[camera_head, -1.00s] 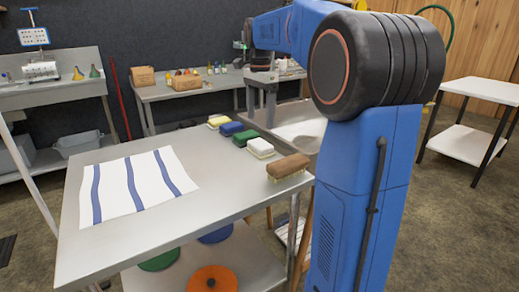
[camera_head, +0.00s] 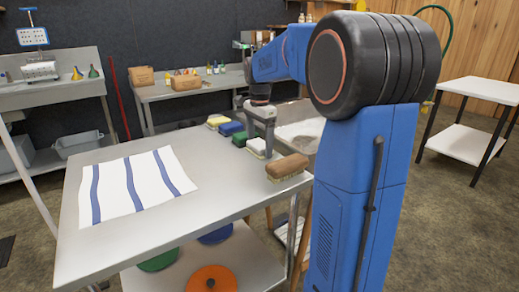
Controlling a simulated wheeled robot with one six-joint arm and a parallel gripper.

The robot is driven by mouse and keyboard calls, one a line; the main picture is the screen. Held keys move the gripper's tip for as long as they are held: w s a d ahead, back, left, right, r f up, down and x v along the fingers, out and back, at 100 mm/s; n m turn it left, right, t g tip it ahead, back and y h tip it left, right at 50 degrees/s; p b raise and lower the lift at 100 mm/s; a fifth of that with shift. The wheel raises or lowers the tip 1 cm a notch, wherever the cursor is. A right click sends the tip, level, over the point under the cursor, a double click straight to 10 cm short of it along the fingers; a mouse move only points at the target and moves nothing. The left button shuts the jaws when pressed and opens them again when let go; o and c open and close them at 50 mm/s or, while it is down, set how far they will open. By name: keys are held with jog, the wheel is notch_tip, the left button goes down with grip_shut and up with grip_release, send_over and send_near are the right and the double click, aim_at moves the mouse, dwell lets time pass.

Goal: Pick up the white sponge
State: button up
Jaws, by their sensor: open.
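The white sponge (camera_head: 256,147) lies on the steel table (camera_head: 210,195), in a row near its far right edge, between a green sponge (camera_head: 239,138) and a brown brush. My gripper (camera_head: 258,142) points down over the white sponge, with its grey fingers apart. One finger shows on the right side of the sponge and partly hides it. I cannot tell whether the fingers touch the sponge.
A brown brush (camera_head: 287,167) lies close by to the right. A blue sponge (camera_head: 230,128) and a yellow sponge (camera_head: 217,120) lie beyond the green one. A striped cloth (camera_head: 135,185) covers the table's left part. A sink (camera_head: 300,131) stands behind.

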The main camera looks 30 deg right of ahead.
jog(key=c, duration=0.8)
